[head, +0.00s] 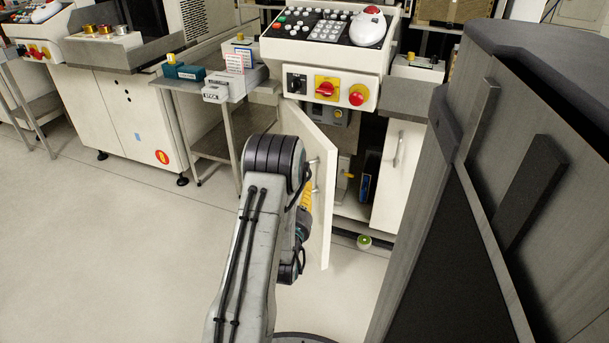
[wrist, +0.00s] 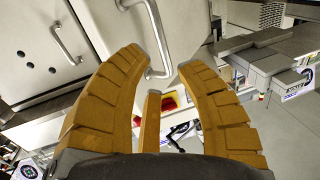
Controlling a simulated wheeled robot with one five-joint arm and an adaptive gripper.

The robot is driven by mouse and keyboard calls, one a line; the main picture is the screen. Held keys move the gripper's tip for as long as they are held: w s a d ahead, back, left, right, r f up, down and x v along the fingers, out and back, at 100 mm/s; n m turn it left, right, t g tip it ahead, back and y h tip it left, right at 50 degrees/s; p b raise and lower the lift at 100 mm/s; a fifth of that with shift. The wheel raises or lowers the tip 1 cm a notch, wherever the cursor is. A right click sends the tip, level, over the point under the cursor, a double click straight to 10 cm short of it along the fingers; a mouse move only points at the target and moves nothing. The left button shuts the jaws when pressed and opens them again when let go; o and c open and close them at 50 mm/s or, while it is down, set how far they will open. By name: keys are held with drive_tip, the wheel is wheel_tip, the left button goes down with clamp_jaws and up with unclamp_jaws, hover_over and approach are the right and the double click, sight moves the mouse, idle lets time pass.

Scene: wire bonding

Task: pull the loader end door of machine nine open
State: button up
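A cream cabinet door (head: 322,238) stands swung open on the machine (head: 338,60), left of its open compartment. I cannot read a machine number. The door's bar handle (head: 315,174) is beside my gripper (head: 307,196), whose yellow fingers are partly hidden behind my arm. In the wrist view, my gripper (wrist: 160,60) is open, its curved fingers apart. A metal bar handle (wrist: 154,35) reaches between the fingertips, not clamped; contact is unclear. A second handle (wrist: 66,43) shows on another panel at the upper left.
A second door (head: 400,178) stands right of the compartment. A small round green-topped object (head: 364,242) lies on the floor before it. A side table (head: 218,150) stands left. A large dark grey body fills the right. Floor at the left is clear.

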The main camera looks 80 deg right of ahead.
drive_tip(key=shift+r+p, duration=0.15)
drive_tip(key=shift+p, duration=0.25)
drive_tip(key=shift+s+d+f+b, duration=0.15)
drive_tip(key=shift+d+b, duration=1.05)
drive_tip(key=shift+d, duration=0.65)
drive_tip(key=shift+s+d+f+b, duration=0.15)
drive_tip(key=shift+d+b, duration=1.05)
drive_tip(key=shift+d, duration=0.65)
drive_tip(key=shift+w, duration=0.1)
drive_tip(key=shift+c, duration=0.2)
clamp_jaws()
